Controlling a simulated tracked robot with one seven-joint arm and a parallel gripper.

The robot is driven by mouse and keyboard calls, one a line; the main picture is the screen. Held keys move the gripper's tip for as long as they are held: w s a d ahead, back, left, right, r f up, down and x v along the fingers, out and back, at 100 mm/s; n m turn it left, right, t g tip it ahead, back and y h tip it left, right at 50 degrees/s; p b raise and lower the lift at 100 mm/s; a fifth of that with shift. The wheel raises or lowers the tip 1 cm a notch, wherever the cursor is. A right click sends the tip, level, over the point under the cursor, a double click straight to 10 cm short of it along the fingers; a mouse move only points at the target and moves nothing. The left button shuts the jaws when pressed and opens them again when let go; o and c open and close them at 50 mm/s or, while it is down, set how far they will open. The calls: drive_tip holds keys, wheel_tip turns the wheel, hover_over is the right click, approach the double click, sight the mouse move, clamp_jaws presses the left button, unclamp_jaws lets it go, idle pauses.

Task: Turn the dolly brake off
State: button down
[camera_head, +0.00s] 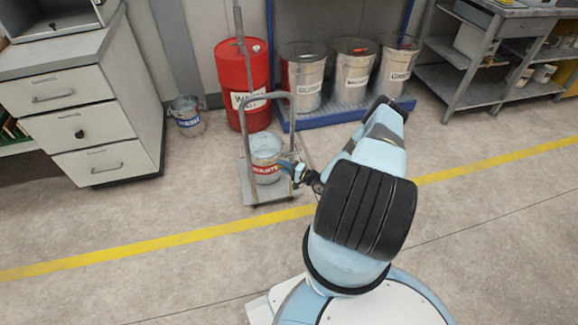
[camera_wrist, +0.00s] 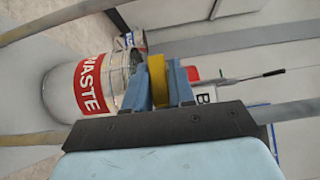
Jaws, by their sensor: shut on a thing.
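The dolly (camera_head: 232,190) stands on the floor with its hooped grey handle up. A waste bucket (camera_head: 266,158) with a red WASTE label sits on its platform; the bucket lies sideways in the wrist view (camera_wrist: 90,85). My gripper (camera_head: 300,172) is at the right side of the dolly, close to the bucket. In the wrist view its blue fingers (camera_wrist: 158,88) are shut on a yellow piece (camera_wrist: 157,78), which looks like the dolly brake's handle. The fingers and my arm hide the rest of the brake, so its setting cannot be told.
A red drum (camera_head: 242,70) stands behind the dolly, beside a blue pallet (camera_head: 345,110) with several metal cans. A wash bucket (camera_head: 187,117) and a drawer cabinet (camera_head: 90,110) are to the left. The floor left of the dolly is clear.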

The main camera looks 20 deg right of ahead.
drive_tip(key=shift+f, duration=0.1)
drive_tip(key=c, duration=1)
unclamp_jaws()
drive_tip(key=shift+c, duration=0.2)
drive_tip(key=shift+d, duration=0.1)
drive_tip(key=v, duration=1.3)
drive_tip(key=shift+s+d, duration=0.2)
